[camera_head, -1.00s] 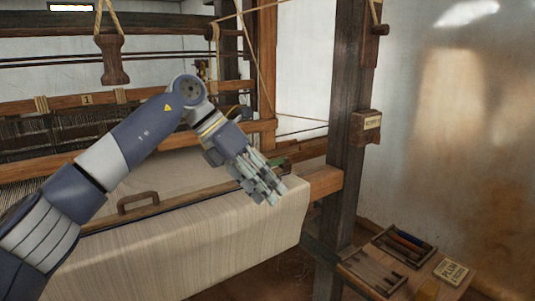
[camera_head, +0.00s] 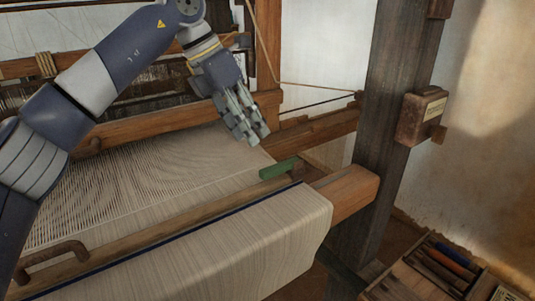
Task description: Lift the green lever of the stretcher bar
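The green lever (camera_head: 279,168) shows fully in the head view, lying almost flat at the right end of a wooden bar (camera_head: 190,215) across the cloth, near its right edge. My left gripper (camera_head: 256,140) hangs just above and to the left of the lever in the picture, fingers pointing down and right. It appears apart from the lever, and nothing shows between its fingers. The fingers look close together, but their gap is not clear from this angle. My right gripper is not in view.
Pale woven cloth (camera_head: 270,239) hangs over the front beam (camera_head: 348,191). A dark upright post (camera_head: 385,130) with a small wooden box (camera_head: 421,117) stands right of the lever. A curved handle (camera_head: 53,254) sits at lower left. A tool tray (camera_head: 437,270) is at lower right.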

